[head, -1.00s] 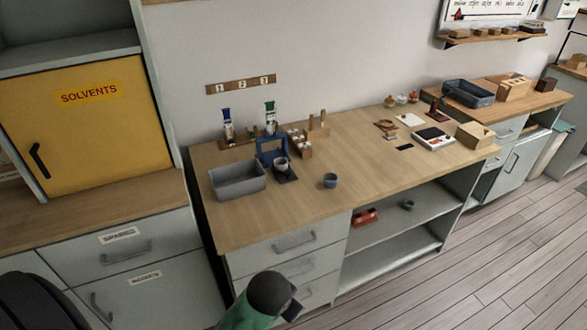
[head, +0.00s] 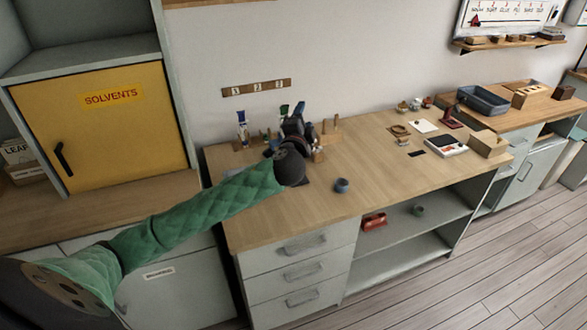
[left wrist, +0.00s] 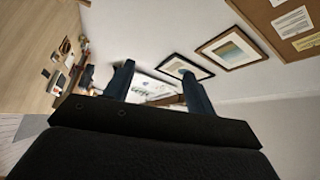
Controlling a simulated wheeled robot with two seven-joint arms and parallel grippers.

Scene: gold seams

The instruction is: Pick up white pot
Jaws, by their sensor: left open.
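My left gripper (head: 297,122) is over the back left of the wooden workbench (head: 365,160), near the blue stand's place. In the left wrist view its two fingers (left wrist: 157,85) are apart with nothing between them. My dark wrist and green sleeve hide the stand and the pale cup that showed by it earlier. No pot is clearly white now; small pots (head: 414,104) stand at the bench's back edge, too small to tell colours surely. A blue-grey cup (head: 342,185) stands on the bench, right of my wrist. My right gripper is not in view.
Bottles (head: 242,128) and a wooden rack (head: 330,128) stand close to the gripper. The middle of the bench is clear. A yellow solvents cabinet (head: 100,140) is at the left.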

